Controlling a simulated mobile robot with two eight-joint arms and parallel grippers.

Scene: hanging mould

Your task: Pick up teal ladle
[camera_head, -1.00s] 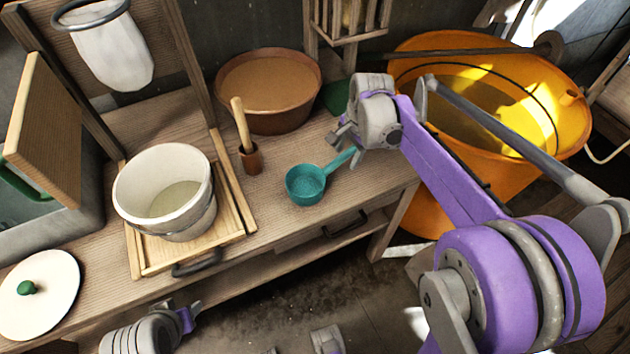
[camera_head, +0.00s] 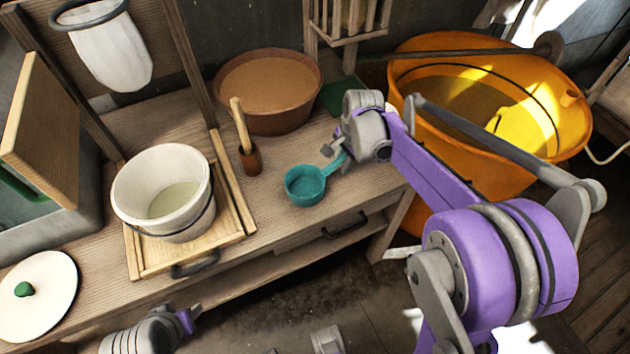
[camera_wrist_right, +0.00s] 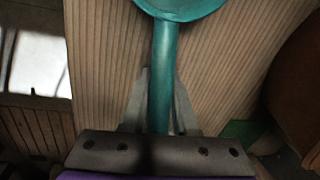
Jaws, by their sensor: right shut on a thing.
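The teal ladle (camera_head: 305,185) has a round cup and a straight handle and is at the right part of the wooden bench. My right gripper (camera_head: 337,152) is at the handle end, up and to the right of the cup. In the right wrist view the ladle's handle (camera_wrist_right: 163,75) runs between the two fingers of the right gripper (camera_wrist_right: 160,110), which is shut on it. I cannot tell if the cup touches the bench. My left gripper (camera_head: 193,318) is low at the left, in front of the bench and away from the ladle; its fingers are too small to judge.
A white bucket (camera_head: 150,188) stands on a wooden frame left of the ladle. A brown bowl (camera_head: 268,110) and a wooden-handled tool in a small cup (camera_head: 250,160) are behind. A big orange tub (camera_head: 480,175) stands right of the bench. Bare bench lies around the ladle.

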